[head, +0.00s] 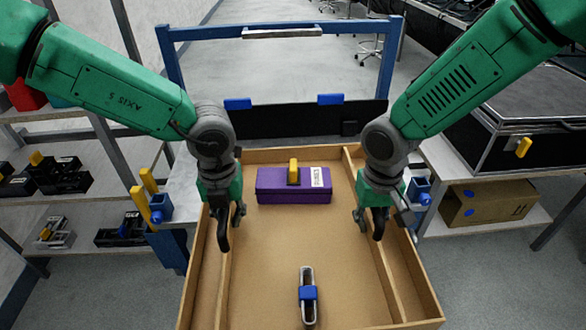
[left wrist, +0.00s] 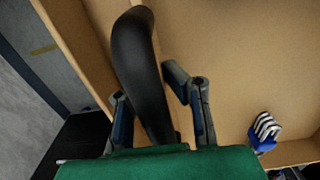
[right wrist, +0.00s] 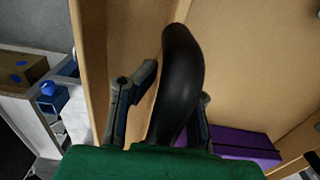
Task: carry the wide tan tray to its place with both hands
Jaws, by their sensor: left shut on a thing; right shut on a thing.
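The wide tan tray (head: 270,265) fills the lower middle of the head view, with a long inner divider near each side. My left gripper (head: 232,214) is shut on a black curved handle (left wrist: 140,70) at the tray's left side. My right gripper (head: 368,214) is shut on the matching black handle (right wrist: 180,75) at the right side. In both wrist views the fingers lie either side of the handle. A purple box (head: 275,190) with a yellow grip and white label sits at the tray's far end. A metal piece with a blue block (head: 308,293) lies nearer. The tray's underside is hidden.
A blue frame (head: 285,30) with a dark panel (head: 300,125) stands beyond the tray. Shelves with black bins (head: 62,175) are at left. A black case (head: 520,115) on a bench and a cardboard box (head: 490,202) are at right. Grey floor shows behind the frame.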

